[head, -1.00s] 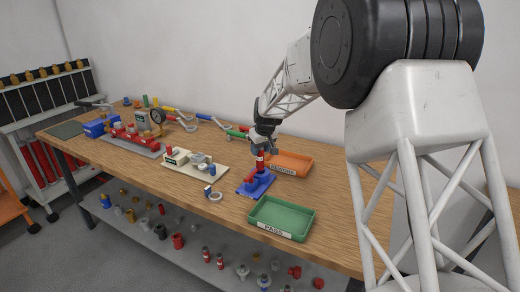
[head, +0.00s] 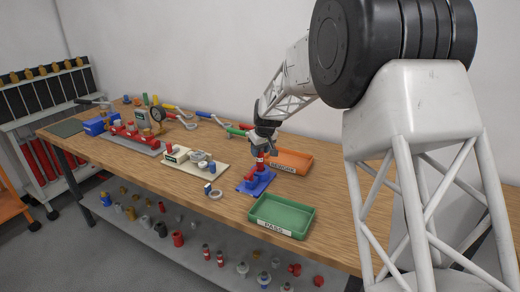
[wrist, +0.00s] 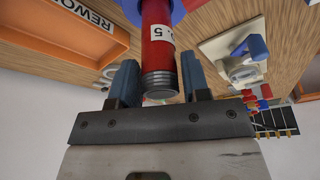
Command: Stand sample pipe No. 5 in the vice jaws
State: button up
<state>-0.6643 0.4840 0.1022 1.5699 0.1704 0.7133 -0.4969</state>
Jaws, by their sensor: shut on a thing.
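Sample pipe No. 5 (wrist: 158,40) is red, with a white label showing a 5 and a grey threaded end facing the wrist camera. In the head view the pipe (head: 260,163) stands about upright at the blue vice (head: 256,184). My gripper (head: 262,150) is above the vice and shut on the pipe near its upper end. In the wrist view my gripper (wrist: 158,75) has one finger on each side of the pipe. The pipe's far end meets the blue of the vice (wrist: 180,8); how deep it sits in the jaws is hidden.
A green PASS tray (head: 282,216) stands in front right of the vice, and an orange REWORK tray (head: 293,162) behind it. Bare bench (head: 150,180) shows along the front.

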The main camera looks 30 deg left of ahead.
aim_at(260, 157)
jog(key=shift+f, duration=1.65)
jog(key=o, duration=1.1)
jog(key=shift+o, duration=0.5)
jog(key=shift+f, duration=0.1)
jog(key=shift+s, duration=0.1)
jog(key=shift+d+r, duration=0.1)
jog(key=shift+r, duration=0.45)
jog(key=shift+c, duration=0.5)
jog(key=shift+o, duration=0.5)
jog(key=shift+s+r, duration=0.1)
jog(key=shift+r, duration=0.2)
jog(key=w+v, duration=0.1)
jog(key=v, duration=0.5)
jog(key=shift+s+d+r, duration=0.2)
jog(key=shift+s, duration=0.25)
